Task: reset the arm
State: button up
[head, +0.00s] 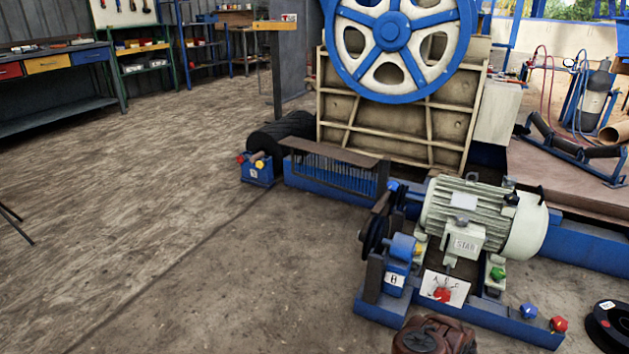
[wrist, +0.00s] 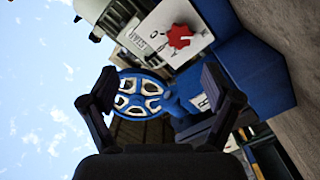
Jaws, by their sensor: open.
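My gripper (wrist: 160,85) shows in the wrist view with its two dark fingers spread apart and nothing between them. The view there is tilted, with sky at left. Beyond the fingers are the blue flywheel (wrist: 142,92), a white plate with a red knob (wrist: 180,36) and a blue part. In the head view I cannot make out my gripper. The head view shows the jaw crusher (head: 400,125) with its big blue flywheel (head: 390,32), the pale motor (head: 483,215), and the lettered plate with the red knob (head: 436,288) in front of the motor.
A blue block labelled B (head: 393,278) stands left of the plate. Coloured knobs sit along the blue base frame (head: 470,318). A black round part (head: 606,322) lies at lower right. A workbench (head: 55,85) stands at far left. The floor (head: 170,230) at left is mostly clear.

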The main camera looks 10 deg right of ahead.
jog(key=w+a+r+m+g+y+p, duration=0.3)
jog(key=w+a+r+y+p, duration=0.3)
jog(key=w+a+r+p, duration=0.7)
jog(key=w+a+r+g+y+p, duration=0.1)
jog(key=a+r+y+p, duration=0.1)
jog(key=a+r, duration=0.6)
jog(key=w+a+r+n+g+y+p, duration=0.15)
jog(key=a+r, duration=0.35)
jog(key=r, duration=0.7)
jog(key=a+r+y+p, duration=0.25)
jog(key=a+r, duration=0.35)
jog(key=r, duration=0.4)
jog(key=s+a+r+g+p, duration=0.25)
jog(key=s+r+p, duration=0.25)
jog(key=s+r, duration=0.45)
jog(key=s+a+r+g+p, duration=0.2)
jog(key=s+a+r+p, duration=0.15)
jog(key=s+r, duration=0.6)
jog(key=s+d+r+g+p, duration=0.1)
jog(key=s+r+g+p, duration=0.2)
jog(key=s+r, duration=0.8)
jog(key=s+d+r+g+h+p, duration=0.1)
jog(key=s+r+g+p, duration=0.1)
jog(key=s+r+p, duration=0.5)
jog(key=s+r+m, duration=0.1)
jog(key=s+r, duration=0.3)
jog(key=s, duration=0.5)
jog(key=shift+s+d+r+g+p, duration=0.15)
jog(key=shift+d+r+g+p, duration=0.1)
jog(key=shift+g+p, duration=0.15)
